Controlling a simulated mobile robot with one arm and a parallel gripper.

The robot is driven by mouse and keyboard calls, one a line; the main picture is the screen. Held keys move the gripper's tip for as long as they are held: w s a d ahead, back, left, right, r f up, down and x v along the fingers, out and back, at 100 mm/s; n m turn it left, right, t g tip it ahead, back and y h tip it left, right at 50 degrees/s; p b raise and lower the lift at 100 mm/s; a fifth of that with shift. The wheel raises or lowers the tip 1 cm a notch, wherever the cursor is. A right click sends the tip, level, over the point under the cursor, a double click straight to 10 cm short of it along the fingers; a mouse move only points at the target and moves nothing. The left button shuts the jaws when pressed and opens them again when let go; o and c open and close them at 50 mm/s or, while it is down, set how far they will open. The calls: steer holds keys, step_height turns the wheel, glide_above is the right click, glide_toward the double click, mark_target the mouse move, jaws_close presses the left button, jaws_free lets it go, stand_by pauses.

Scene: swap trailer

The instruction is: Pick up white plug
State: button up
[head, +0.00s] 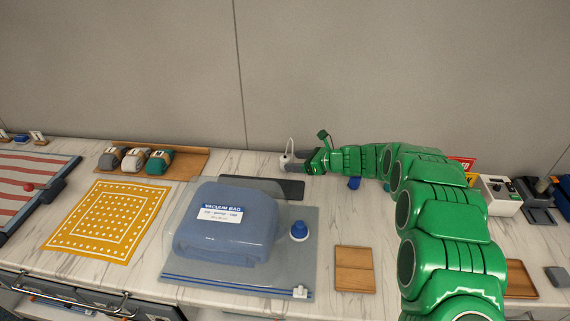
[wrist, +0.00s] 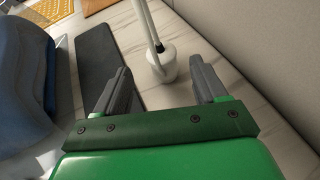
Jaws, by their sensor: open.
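The white plug (wrist: 162,64) stands on the marble counter in the wrist view, a short white cylinder with a white cord or tube rising from its top and a dark strip along it. In the head view the plug (head: 288,158) is small and partly hidden by my gripper near the back wall. My gripper (wrist: 164,80) is open and empty, with its two grey fingers spread. The plug shows in line with the gap between them, just beyond the fingertips. In the head view my gripper (head: 297,161) reaches left, low over the counter.
A vacuum bag (head: 225,225) with a blue cap (head: 299,231) lies front left of my gripper. A dark flat slab (wrist: 110,70) lies left of the plug. The back wall (wrist: 265,50) is close on the right in the wrist view. A wooden tray (head: 354,270) lies in front.

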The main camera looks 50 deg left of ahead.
mark_target(285, 157)
steer(key=shift+f+x, duration=0.25)
steer(key=shift+x, duration=1.9)
steer(key=shift+a+f, duration=0.1)
steer(key=shift+a, duration=0.4)
steer(key=c, duration=1.1)
steer(key=shift+o, duration=0.2)
steer(key=shift+r, duration=0.5)
step_height(285, 157, up, 2)
steer(key=shift+s+r, duration=0.1)
steer(key=shift+r, duration=0.05)
steer(key=d+r, duration=0.1)
steer(key=s+d+r, duration=0.1)
steer(key=r, duration=0.1)
steer(key=s+d+r, duration=0.1)
steer(key=d+r, duration=0.1)
steer(key=shift+s+d+r, duration=0.1)
steer(key=shift+s+r, duration=0.1)
steer(key=shift+r, duration=0.05)
steer(key=shift+s+d+r, duration=0.7)
steer(key=shift+s+d, duration=0.05)
steer(key=shift+d, duration=0.6)
steer(key=shift+s+d+r, duration=0.65)
steer(key=shift+s+d, duration=0.1)
steer(key=shift+d, duration=0.6)
steer(key=shift+s+d+r, duration=0.7)
steer(key=shift+s+d, duration=0.05)
steer(key=shift+d, duration=0.55)
